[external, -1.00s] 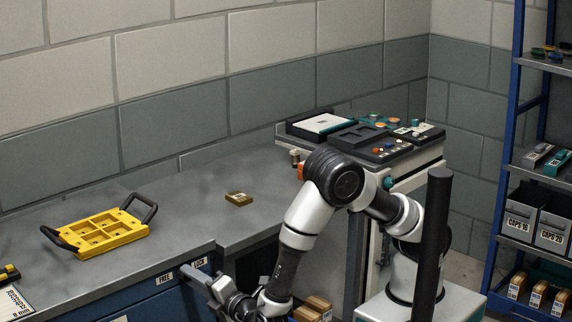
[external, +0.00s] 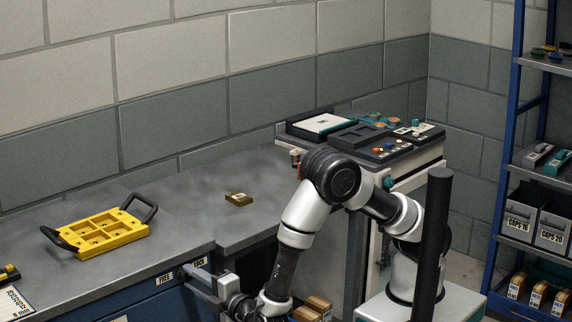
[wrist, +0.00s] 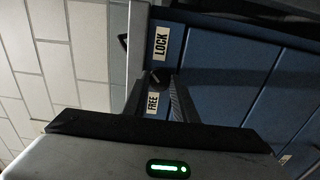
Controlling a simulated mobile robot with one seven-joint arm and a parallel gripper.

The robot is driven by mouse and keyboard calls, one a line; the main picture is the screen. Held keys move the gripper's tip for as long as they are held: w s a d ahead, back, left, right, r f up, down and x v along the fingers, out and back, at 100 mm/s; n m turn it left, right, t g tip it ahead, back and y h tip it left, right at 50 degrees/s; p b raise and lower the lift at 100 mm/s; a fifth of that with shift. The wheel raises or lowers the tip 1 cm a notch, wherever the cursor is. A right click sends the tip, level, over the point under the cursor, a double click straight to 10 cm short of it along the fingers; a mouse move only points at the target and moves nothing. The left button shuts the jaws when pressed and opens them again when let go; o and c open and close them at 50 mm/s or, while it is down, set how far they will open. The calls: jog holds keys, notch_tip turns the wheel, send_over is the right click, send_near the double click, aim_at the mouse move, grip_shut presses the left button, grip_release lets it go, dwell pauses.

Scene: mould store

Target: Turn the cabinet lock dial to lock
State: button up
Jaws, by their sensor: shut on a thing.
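The lock dial (wrist: 156,79) is a small dark knob on the blue cabinet front (wrist: 215,65), seen in the wrist view between the LOCK label (wrist: 161,44) and the FREE label (wrist: 153,102). My gripper (wrist: 157,88) is shut on the dial, one finger on each side. The fingers partly cover it, and its exact pointing direction is hard to tell. In the external view my gripper (external: 196,275) is at the cabinet front, below the worktop edge, by the FREE label (external: 166,277) and LOCK label (external: 200,262). The dial is hidden there.
The grey worktop (external: 190,215) overhangs the cabinet. A yellow tray (external: 108,232) with black handles and a small brass block (external: 238,199) lie on it. Small boxes (external: 318,308) stand low beside my arm. A blue shelf rack (external: 510,130) stands at the right.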

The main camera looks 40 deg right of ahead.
jog(key=shift+s+f, duration=0.1)
jog(key=o, duration=1)
jog(key=shift+o, duration=0.2)
jog(key=s+p, duration=0.2)
jog(key=s, duration=1.5)
jog(key=shift+s, duration=0.2)
jog(key=shift+w, duration=0.1)
